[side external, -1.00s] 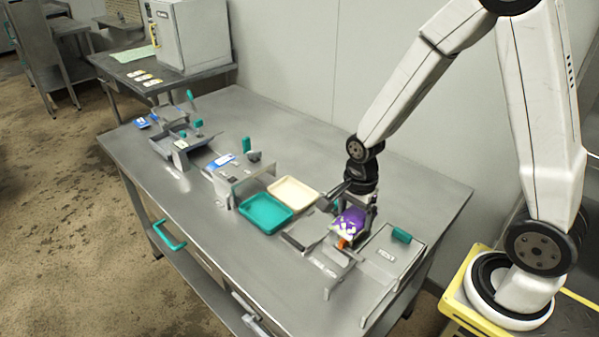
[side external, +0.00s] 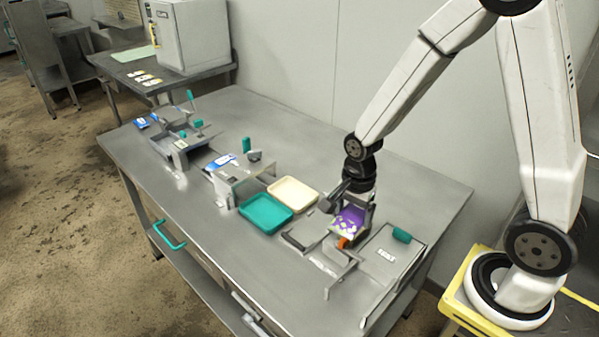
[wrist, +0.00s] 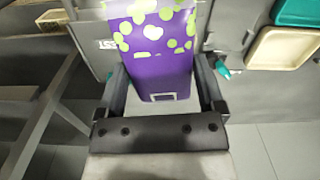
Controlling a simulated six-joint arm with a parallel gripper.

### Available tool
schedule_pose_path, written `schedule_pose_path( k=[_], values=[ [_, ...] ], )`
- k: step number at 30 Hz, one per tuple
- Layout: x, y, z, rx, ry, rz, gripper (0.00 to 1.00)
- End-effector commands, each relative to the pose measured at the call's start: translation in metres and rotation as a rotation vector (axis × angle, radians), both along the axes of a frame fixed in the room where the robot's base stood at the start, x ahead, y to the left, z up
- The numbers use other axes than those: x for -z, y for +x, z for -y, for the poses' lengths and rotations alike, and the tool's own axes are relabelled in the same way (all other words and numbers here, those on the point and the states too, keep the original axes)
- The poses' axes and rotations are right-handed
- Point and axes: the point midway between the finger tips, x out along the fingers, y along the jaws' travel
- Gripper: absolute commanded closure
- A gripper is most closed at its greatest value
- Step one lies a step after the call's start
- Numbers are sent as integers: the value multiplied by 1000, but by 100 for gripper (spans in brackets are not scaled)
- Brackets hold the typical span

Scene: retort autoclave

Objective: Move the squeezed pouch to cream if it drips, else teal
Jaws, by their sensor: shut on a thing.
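A purple pouch (side external: 349,219) with pale green dots is in my gripper (side external: 352,208), above the grey metal fixture near the right end of the table. In the wrist view the pouch (wrist: 157,68) stands between the two fingers of my gripper (wrist: 160,85), which is shut on it. I see no drip on the pouch, but its lower edge is too small to judge. The cream tray (side external: 310,199) and the teal tray (side external: 247,207) lie side by side, left of my gripper; both look empty. The wrist view shows part of the cream tray (wrist: 262,50) and teal tray (wrist: 300,14).
A flat grey fixture with a teal knob (side external: 401,235) is right of my gripper. An orange part (side external: 343,242) sits just below the pouch. A raised metal stand (side external: 240,183) is left of the trays. Another fixture (side external: 180,150) stands farther left.

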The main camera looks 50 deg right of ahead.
Motion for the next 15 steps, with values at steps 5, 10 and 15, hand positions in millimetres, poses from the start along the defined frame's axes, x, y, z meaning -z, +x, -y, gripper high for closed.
schedule_pose_path(
  k=[5,10,15],
  values=[
    [-3,9,-2,-161,0,0,75],
    [-7,20,-5,-358,0,0,75],
    [-11,31,-8,-560,-1,1,75]
  ],
)
